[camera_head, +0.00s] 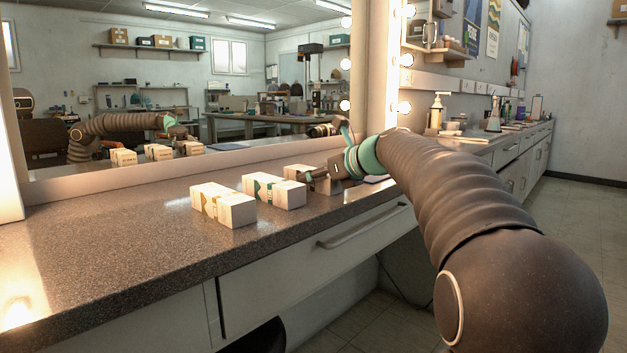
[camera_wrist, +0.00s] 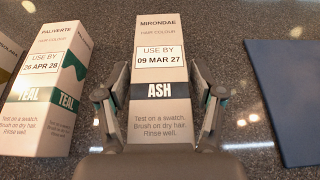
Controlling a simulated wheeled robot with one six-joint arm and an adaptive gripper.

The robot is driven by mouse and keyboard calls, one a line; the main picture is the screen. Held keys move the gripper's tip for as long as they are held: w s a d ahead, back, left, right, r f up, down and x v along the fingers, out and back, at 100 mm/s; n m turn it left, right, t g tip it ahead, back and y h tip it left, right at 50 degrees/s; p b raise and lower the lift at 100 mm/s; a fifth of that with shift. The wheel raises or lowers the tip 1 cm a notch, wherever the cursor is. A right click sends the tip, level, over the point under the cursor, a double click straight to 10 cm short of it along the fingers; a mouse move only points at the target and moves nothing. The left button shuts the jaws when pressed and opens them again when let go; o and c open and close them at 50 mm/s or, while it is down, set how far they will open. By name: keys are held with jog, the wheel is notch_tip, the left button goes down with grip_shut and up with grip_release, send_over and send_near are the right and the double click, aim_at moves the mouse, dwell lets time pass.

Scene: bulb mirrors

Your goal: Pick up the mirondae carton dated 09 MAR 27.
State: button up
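The mirondae carton dated 09 MAR 27 (camera_wrist: 160,100) is white with a dark band reading ASH. It lies on the speckled counter and fills the middle of the wrist view. In the head view it is the rightmost of three cartons (camera_head: 297,171), partly hidden by my gripper. My gripper (camera_wrist: 160,112) has one finger on each side of this carton, with what look like narrow gaps between the fingers and its sides. It also shows in the head view (camera_head: 322,178), low over the counter.
A paliverte carton (camera_wrist: 45,90), dated 26 APR 28 with a teal band, lies close on the left. A carton with an ochre band (camera_head: 222,205) lies beyond it. A blue flat board (camera_wrist: 295,100) lies on the right. A mirror (camera_head: 240,130) stands behind.

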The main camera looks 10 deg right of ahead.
jog(key=c, duration=0.5)
jog(key=shift+o, duration=0.2)
jog(key=shift+r, duration=0.1)
